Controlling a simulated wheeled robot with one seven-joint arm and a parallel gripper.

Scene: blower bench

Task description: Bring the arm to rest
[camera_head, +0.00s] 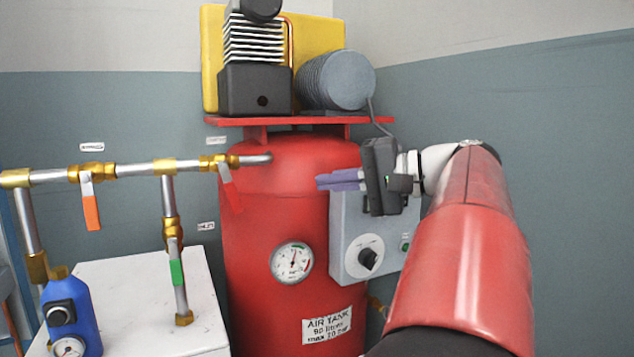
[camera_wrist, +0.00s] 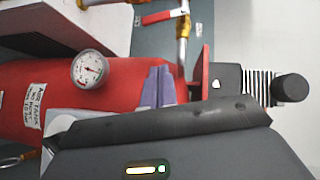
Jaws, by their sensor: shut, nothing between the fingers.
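My gripper (camera_head: 341,180) is shut and empty, its purple fingers pointing left in the head view. It is in front of the upper right part of the red air tank (camera_head: 270,225), above a grey control box (camera_head: 350,225). My arm reaches in from the lower right, raised. In the wrist view the closed fingertips of my gripper (camera_wrist: 158,86) show against the red tank (camera_wrist: 120,75). I cannot tell the exact gap between fingers and tank; no contact is clear.
The control box has a dark knob (camera_head: 368,258). A gauge (camera_head: 292,262) sits on the tank. Pipes with orange (camera_head: 91,206), red (camera_head: 230,188) and green (camera_head: 176,272) handles run at left. A blue regulator (camera_head: 72,315) stands lower left. The right wall side is clear.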

